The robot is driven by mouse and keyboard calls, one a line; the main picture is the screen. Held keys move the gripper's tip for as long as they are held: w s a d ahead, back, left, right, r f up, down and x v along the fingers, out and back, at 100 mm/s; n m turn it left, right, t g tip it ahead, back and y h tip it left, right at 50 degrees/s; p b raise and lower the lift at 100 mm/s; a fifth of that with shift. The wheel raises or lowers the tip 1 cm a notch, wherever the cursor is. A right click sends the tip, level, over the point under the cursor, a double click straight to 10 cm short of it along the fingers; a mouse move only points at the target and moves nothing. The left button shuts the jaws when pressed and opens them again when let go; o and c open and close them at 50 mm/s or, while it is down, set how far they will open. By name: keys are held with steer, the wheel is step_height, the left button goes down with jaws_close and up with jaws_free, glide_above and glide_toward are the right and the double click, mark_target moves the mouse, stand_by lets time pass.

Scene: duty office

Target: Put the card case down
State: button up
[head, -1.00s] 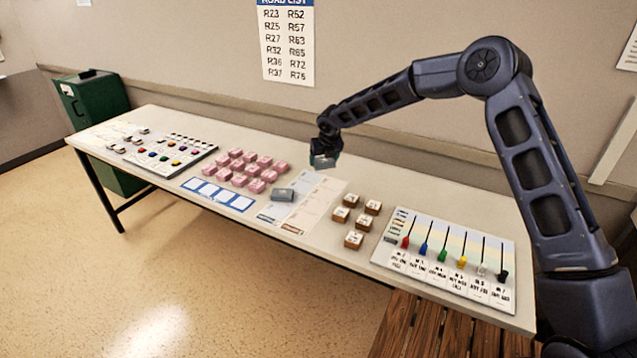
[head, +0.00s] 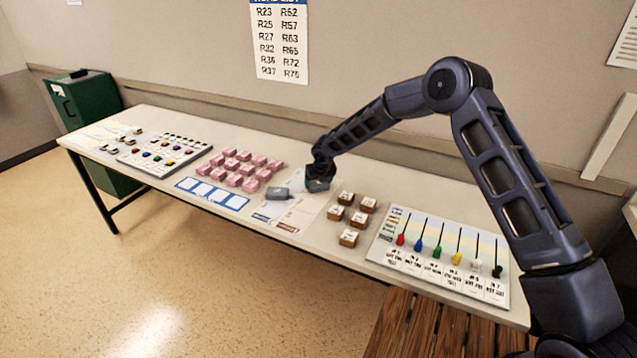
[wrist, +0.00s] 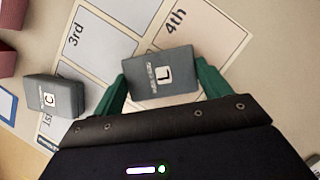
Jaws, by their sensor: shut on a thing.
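My gripper (wrist: 162,80) is shut on a grey card case (wrist: 163,73) marked "L", with a green finger on either side. In the head view my gripper (head: 319,176) is low over the far part of a paper mat (head: 303,213) with labelled boxes. In the wrist view the held case covers part of the mat (wrist: 116,32) below the "3rd" and "4th" labels. I cannot tell whether it touches the mat. A second grey case (wrist: 55,96), marked "C", lies to the left by the "1st" label; it also shows in the head view (head: 279,194).
Pink blocks (head: 240,168) stand left of the mat, behind a blue-framed card (head: 212,194). Several brown blocks (head: 349,238) stand to the right, then a board with coloured sliders (head: 440,250). Another board (head: 165,152) lies at the far left.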

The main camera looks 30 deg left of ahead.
steer(key=shift+f, duration=0.1)
steer(key=o, duration=1)
steer(key=v, duration=1.2)
